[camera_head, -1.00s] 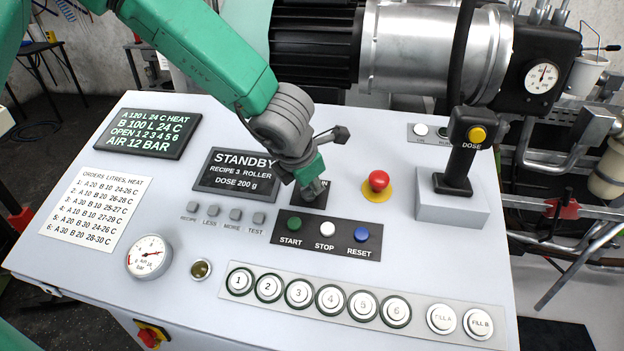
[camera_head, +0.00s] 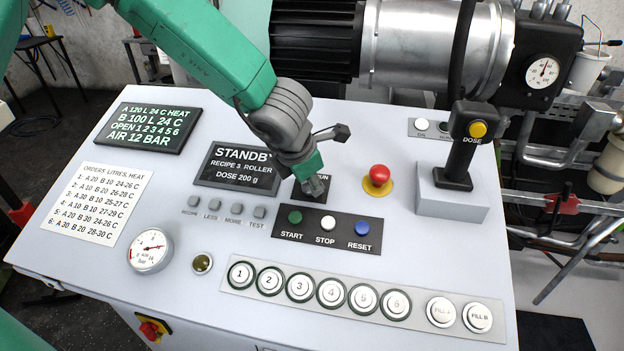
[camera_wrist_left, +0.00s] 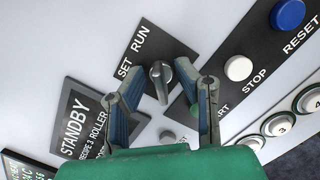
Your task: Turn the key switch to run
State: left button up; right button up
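The key switch (camera_wrist_left: 160,75) is a small grey knob on a black plate (camera_wrist_left: 134,55) marked SET and RUN in the left wrist view. I cannot tell which mark it is turned to. My left gripper (camera_wrist_left: 167,92) is open, with one finger on each side of the knob; contact is not clear. In the head view my left gripper (camera_head: 315,186) points down over this plate (camera_head: 325,196) and hides the knob. The display (camera_head: 238,167) reads STANDBY, recipe 3 roller, dose 200 g. My right gripper is not in view.
Close by are the START (camera_head: 295,217), STOP (camera_head: 328,223) and RESET (camera_head: 362,228) buttons and a red mushroom button (camera_head: 379,175). A dose lever (camera_head: 462,150) stands at the right. Small grey buttons lie below the display, and numbered round buttons run along the front.

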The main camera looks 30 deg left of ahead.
pick_arm(q)
jog(key=shift+r, duration=0.15)
jog(key=shift+r, duration=0.35)
jog(key=v, duration=1.1)
jog(key=shift+s+f, duration=0.15)
